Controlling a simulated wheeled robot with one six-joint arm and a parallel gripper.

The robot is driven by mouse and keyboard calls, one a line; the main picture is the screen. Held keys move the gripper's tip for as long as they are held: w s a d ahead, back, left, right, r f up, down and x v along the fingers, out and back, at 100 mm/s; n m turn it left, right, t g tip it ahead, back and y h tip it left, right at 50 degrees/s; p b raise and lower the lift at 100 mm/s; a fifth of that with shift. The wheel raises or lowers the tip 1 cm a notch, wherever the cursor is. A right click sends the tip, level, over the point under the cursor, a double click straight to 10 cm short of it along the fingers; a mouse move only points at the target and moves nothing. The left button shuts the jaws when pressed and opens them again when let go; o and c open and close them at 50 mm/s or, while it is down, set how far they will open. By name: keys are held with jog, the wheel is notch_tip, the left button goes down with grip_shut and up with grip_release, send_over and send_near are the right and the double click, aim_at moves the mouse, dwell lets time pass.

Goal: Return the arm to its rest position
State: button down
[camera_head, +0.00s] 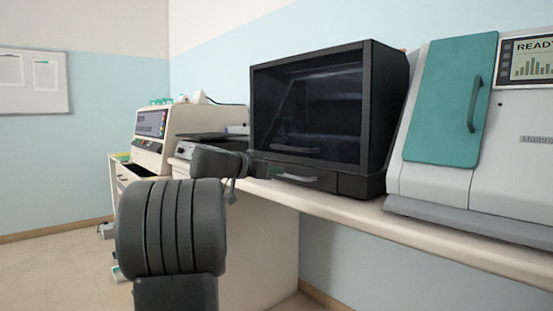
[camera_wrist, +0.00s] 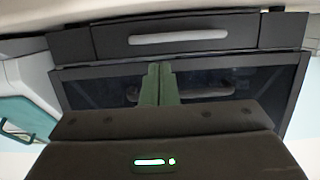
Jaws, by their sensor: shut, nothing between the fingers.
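My gripper (camera_wrist: 160,68) shows in the wrist view, its two greenish fingers together with nothing between them. It points toward the front of a black cabinet with a dark glass window (camera_wrist: 225,85), which appears upside down there. The gap between fingertips and cabinet cannot be judged. In the head view my dark arm rises at the lower left and bends toward the same black cabinet (camera_head: 375,115) on the bench. The fingers are too small to make out clearly in that view.
A white machine with a teal door (camera_head: 450,100) stands right of the cabinet on the bench (camera_head: 440,240). A beige machine with a screen (camera_head: 150,125) stands to the left. Open floor (camera_head: 50,265) lies at the lower left.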

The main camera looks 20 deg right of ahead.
jog(key=s+a+f, duration=0.2)
jog(key=a+f, duration=0.3)
jog(key=shift+f, duration=0.15)
